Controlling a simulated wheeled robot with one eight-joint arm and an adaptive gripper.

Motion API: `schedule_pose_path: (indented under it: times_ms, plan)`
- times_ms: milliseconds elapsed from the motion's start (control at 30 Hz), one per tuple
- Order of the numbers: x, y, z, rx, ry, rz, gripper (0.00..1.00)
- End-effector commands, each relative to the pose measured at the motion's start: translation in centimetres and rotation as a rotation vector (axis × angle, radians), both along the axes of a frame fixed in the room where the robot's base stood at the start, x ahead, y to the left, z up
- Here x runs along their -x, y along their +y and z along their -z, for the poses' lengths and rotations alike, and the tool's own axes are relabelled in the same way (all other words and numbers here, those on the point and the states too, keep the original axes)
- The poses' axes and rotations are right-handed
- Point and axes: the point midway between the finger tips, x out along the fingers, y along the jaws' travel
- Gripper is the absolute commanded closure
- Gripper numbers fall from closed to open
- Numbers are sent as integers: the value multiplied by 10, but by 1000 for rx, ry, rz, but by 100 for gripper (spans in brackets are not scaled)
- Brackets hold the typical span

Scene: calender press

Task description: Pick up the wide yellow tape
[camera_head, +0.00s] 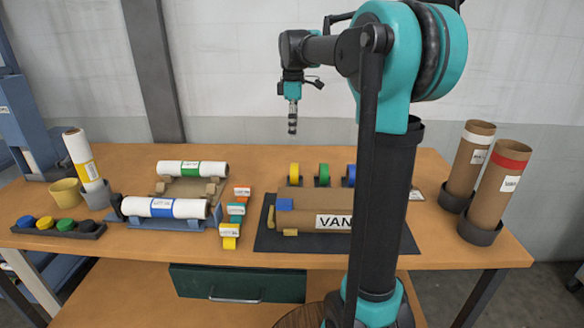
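A yellow tape roll (294,173) stands upright at the left of a row with a green roll (323,174) and a blue roll (350,174), behind the long brown tube on the dark mat. I cannot tell its width. My gripper (292,126) points down in the air, above and slightly left of the yellow roll in the picture. It appears as a narrow dark shape, apart from the rolls. No object shows in it, and its finger gap cannot be made out.
White rolls with green (192,168) and blue (165,208) bands lie on a rack at left. Colored labeled blocks (236,210) stand beside the mat (268,240). Tall brown tubes (500,187) stand at right. My arm hides part of the mat's right side.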

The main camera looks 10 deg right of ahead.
Motion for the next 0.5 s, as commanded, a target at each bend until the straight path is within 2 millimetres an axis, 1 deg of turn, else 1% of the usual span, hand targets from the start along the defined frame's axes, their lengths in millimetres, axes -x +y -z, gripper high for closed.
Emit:
schedule_pose_path:
  times_ms: [67, 167, 500]
  plan:
    - [0, 0, 4, 0, 0, 0, 7]
    - [0, 0, 17, 0, 0, 0, 7]
    - [-1, -1, 84, 0, 0, 0, 7]
